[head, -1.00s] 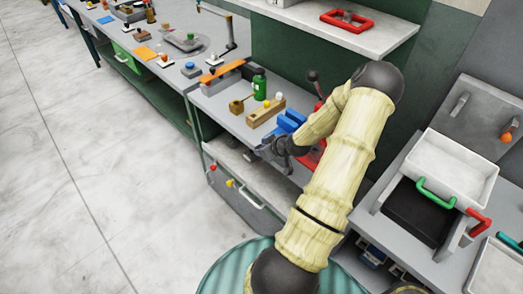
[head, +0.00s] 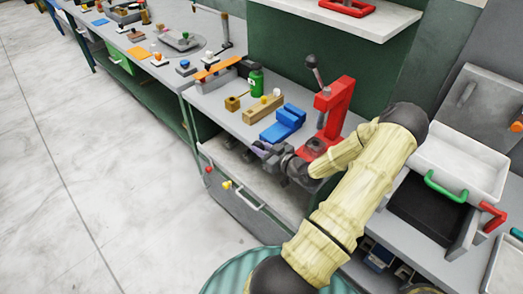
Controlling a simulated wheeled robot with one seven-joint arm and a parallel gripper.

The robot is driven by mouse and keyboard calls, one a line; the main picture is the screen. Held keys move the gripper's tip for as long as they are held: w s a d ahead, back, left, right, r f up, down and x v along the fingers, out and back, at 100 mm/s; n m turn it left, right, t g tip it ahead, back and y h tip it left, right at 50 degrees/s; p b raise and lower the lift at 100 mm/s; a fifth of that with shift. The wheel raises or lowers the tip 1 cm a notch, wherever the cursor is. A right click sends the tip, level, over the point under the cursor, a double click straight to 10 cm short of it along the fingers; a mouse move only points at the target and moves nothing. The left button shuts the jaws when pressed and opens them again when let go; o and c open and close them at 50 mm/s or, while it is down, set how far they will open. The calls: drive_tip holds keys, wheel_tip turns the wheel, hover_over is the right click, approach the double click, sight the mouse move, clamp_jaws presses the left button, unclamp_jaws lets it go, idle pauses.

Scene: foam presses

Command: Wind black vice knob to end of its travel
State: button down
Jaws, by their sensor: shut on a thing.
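A blue vice (head: 284,123) sits near the front edge of the workbench, left of a red press. My arm reaches in from the right, and my dark gripper (head: 266,150) is at the front of the vice, at the bench edge. The gripper is shut on the black vice knob. The knob is hidden by the fingers and too small to make out, so how far it is wound does not show.
The red press (head: 337,100) with a lever stands just right of the vice. A wooden block (head: 263,109) and a green bottle (head: 257,80) stand to its left. A grey drawer (head: 240,200) with a handle is below the bench. The floor (head: 110,180) at left is clear.

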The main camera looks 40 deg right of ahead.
drive_tip(key=c, duration=1.2)
unclamp_jaws()
drive_tip(key=shift+c, duration=0.2)
drive_tip(key=shift+r, duration=0.15)
